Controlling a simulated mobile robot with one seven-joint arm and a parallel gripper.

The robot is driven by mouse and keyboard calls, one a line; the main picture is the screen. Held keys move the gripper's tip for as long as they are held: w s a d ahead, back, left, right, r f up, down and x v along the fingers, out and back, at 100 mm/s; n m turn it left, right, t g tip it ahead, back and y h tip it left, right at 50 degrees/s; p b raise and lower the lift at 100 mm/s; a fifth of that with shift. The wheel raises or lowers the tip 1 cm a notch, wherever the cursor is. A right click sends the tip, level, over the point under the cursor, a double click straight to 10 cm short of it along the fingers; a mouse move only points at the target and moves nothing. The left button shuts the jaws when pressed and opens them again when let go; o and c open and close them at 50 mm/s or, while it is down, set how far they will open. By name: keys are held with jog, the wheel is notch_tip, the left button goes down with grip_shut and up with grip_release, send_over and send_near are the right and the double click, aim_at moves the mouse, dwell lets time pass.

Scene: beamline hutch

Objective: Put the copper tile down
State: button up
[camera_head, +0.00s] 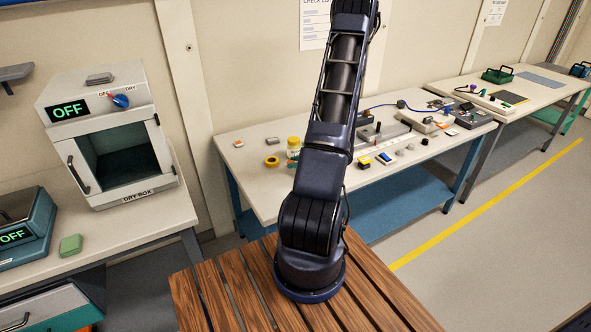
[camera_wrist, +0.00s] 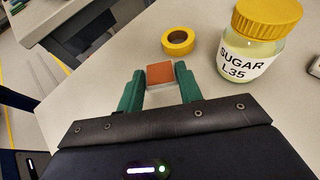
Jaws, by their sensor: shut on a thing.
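My gripper (camera_wrist: 160,84) has green fingers, shut on the copper tile (camera_wrist: 160,72) in the wrist view. The tile has an orange-brown face and a paler front side. It is at or just above the pale bench top; I cannot tell whether it touches. In the head view my arm hides most of the gripper and the tile.
A yellow tape roll (camera_wrist: 178,41) lies just beyond the tile. A yellow-lidded jar marked SUGAR L35 (camera_wrist: 247,55) stands close on the right. Both are on the middle bench (camera_head: 250,180), with several small items to the right. Bare bench surrounds the tile's left side.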

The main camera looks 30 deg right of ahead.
jog(key=shift+f, duration=1.7)
jog(key=o, duration=1)
jog(key=shift+f, duration=0.15)
jog(key=shift+c, duration=0.2)
